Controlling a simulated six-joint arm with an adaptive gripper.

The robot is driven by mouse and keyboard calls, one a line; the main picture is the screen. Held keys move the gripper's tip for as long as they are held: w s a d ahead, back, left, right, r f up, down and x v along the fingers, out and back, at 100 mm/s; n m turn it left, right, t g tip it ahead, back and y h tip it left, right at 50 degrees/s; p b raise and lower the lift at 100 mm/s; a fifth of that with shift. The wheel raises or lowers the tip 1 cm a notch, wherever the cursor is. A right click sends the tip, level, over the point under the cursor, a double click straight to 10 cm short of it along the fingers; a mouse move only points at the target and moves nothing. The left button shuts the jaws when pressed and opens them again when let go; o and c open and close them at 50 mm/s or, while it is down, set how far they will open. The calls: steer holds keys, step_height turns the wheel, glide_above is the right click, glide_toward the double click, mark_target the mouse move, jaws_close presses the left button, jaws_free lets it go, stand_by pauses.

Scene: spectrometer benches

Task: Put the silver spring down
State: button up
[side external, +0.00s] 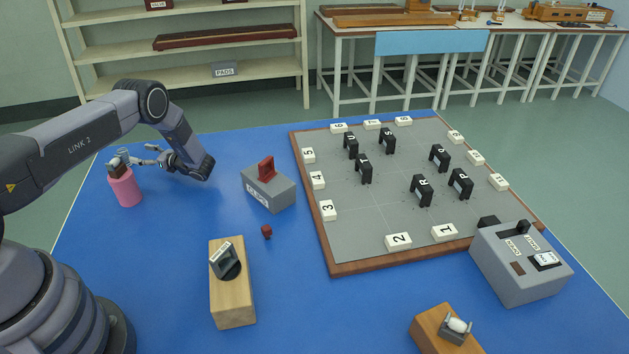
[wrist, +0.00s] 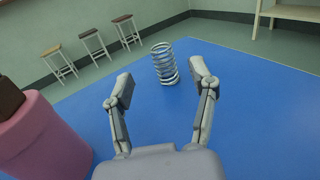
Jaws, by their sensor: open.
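The silver spring (wrist: 164,63) is a coil standing upright on the blue table top (wrist: 255,110) in the wrist view. My gripper (wrist: 161,84) is open, its two fingers spread on either side of the line to the spring. The spring shows beyond and between the fingertips, with clear gaps to both, and no finger is seen to touch it. In the side external view my gripper (side external: 142,157) is low over the far left of the blue table, just behind the pink cylinder. The spring is hard to make out there.
The pink cylinder (side external: 125,190) with a dark piece on top stands close beside my gripper; it is also at the left of the wrist view (wrist: 45,140). A grey block (side external: 268,190) with a red piece and a numbered board (side external: 390,215) stand to the right.

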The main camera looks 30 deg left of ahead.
steer(key=v, duration=0.4)
steer(key=shift+w+d+r, duration=0.15)
steer(key=shift+r, duration=0.15)
steer(key=s+d+r+n+h, duration=0.2)
steer(key=d+r+n+h, duration=0.15)
steer(key=r, duration=0.55)
steer(key=s+d+r+n+h, duration=0.15)
steer(key=d+r, duration=0.25)
steer(key=r, duration=0.5)
steer(key=s+d+r+n+h, duration=0.1)
steer(key=d+r+n+h, duration=0.25)
steer(key=r, duration=0.55)
steer(key=s+d+r+n+t+h, duration=0.3)
steer(key=s+d+r+t+h, duration=0.1)
steer(key=s+d, duration=0.5)
steer(key=s+d+r+n+t+h, duration=0.3)
steer(key=s+d+r+t+h, duration=0.2)
steer(key=s+d, duration=0.5)
steer(key=s+r+t, duration=0.1)
steer(key=s, duration=0.3)
steer(key=shift+d, duration=0.15)
steer(key=shift+n, duration=0.25)
